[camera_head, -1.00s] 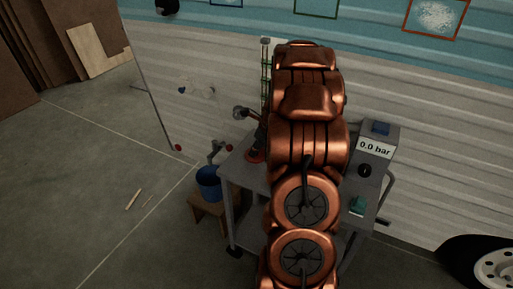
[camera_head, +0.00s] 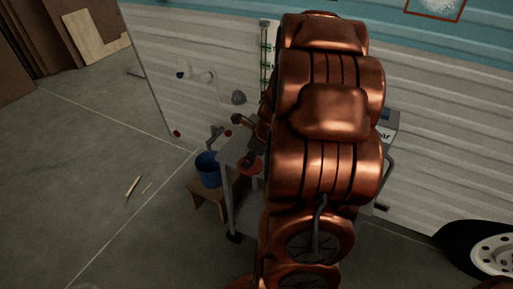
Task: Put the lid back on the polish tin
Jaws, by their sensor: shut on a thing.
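My gripper (camera_head: 252,152) is small and partly hidden behind my copper arm, at the left end of the grey cart. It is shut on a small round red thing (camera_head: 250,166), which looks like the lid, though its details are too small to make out. The red thing appears over the cart's left edge; I cannot tell its height above the top. I cannot make out the polish tin, and my arm covers most of the cart top.
The grey cart (camera_head: 232,158) stands by the pale camper wall (camera_head: 430,150). A blue bucket (camera_head: 208,170) on a wooden stool (camera_head: 207,198) is left of it. A gauge box (camera_head: 386,120) is mostly covered by my arm. Floor at left is largely clear.

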